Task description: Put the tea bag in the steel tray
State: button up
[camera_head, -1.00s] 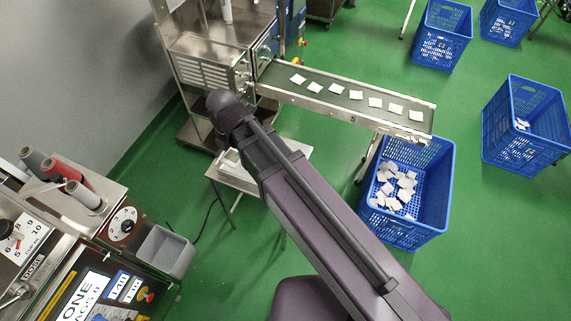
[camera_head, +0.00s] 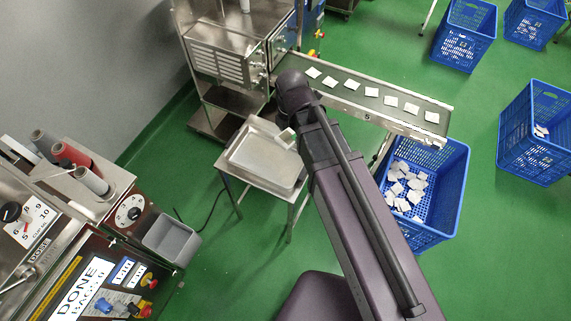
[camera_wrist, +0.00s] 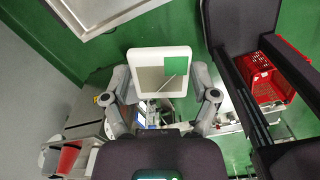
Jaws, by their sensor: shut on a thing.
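My gripper (camera_wrist: 161,88) is shut on a tea bag (camera_wrist: 148,57), a white square with a green patch, held between its two grey fingers. In the head view the tea bag (camera_head: 287,135) shows as a small pale piece beside my arm, near the tray's upper right edge. It looks to be above the tray's edge area; its height is unclear. The steel tray (camera_head: 240,152) is shallow, looks empty and lies on a small table. Part of the tray (camera_wrist: 86,28) shows at the wrist view's top left. My arm hides most of the gripper in the head view.
A conveyor (camera_head: 350,88) with a row of tea bags runs from a steel machine (camera_head: 225,55). A blue crate (camera_head: 452,175) with several bags stands at its end. A control machine with a grey bin (camera_head: 170,240) stands at the left. Green floor lies between.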

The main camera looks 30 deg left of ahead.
aim_at(255, 151)
jog(key=u, duration=1)
jog(key=i, duration=0.45)
jog(key=z, duration=0.15)
